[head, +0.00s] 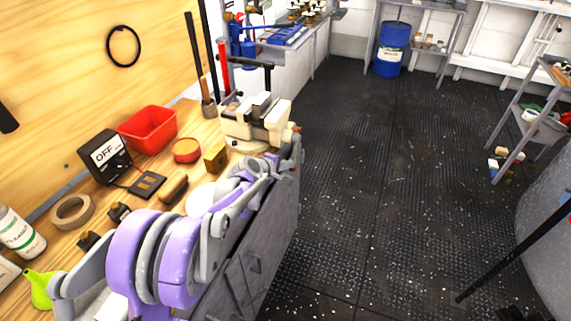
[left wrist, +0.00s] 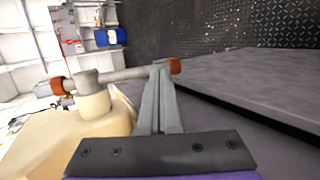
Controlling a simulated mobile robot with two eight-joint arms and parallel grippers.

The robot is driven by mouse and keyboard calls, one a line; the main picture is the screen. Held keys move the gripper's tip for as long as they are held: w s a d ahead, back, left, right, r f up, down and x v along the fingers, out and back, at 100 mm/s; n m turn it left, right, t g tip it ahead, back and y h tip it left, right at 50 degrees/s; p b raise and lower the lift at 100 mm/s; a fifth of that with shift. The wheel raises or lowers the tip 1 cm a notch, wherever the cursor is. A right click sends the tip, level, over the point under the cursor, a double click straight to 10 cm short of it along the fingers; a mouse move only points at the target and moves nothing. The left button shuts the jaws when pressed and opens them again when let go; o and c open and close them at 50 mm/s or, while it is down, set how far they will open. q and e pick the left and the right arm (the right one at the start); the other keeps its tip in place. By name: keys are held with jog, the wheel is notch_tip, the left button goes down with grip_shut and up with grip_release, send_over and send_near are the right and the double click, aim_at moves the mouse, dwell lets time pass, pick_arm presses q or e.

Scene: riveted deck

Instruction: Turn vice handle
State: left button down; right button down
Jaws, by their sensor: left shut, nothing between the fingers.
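The cream vice (head: 262,118) stands on the wooden bench near its right edge. It fills the lower left of the left wrist view (left wrist: 70,140). Its handle (left wrist: 125,75) is a grey bar through a round hub, with a red-brown knob on each end. The bar lies nearly level in that view. My left gripper (left wrist: 161,75) is shut with nothing between its fingers. Its tips are at the bar close to the right knob; I cannot tell whether they touch. In the head view, my left gripper (head: 290,148) is beside the vice's near side, partly hidden by my wrist.
The bench holds a red bin (head: 148,128), a black OFF box (head: 105,155), a tape roll (head: 71,211), a brass-coloured block (head: 215,158) and a white bottle (head: 18,233). A blue drum (head: 391,48) stands at the back. The dark floor (head: 380,170) is largely clear.

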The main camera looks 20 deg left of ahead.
pick_arm(q)
jog(key=p+v, duration=0.1)
jog(key=v, duration=1)
jog(key=s+d+r+m+g+p, duration=0.2)
jog(key=s+d+m+p, duration=0.15)
jog(key=s+d, duration=0.3)
jog(key=s+d+r+m+g+p, duration=0.2)
jog(key=s+d+m, duration=0.3)
jog(key=s+d, duration=0.15)
jog(key=s+d+m+g+y+p, duration=0.1)
jog(key=s+m+g+y+p, duration=0.1)
jog(key=s+m, duration=0.7)
jog(key=s+p, duration=0.1)
jog(key=s, duration=0.5)
jog(key=shift+f+p, duration=0.25)
jog(key=shift+p, duration=0.05)
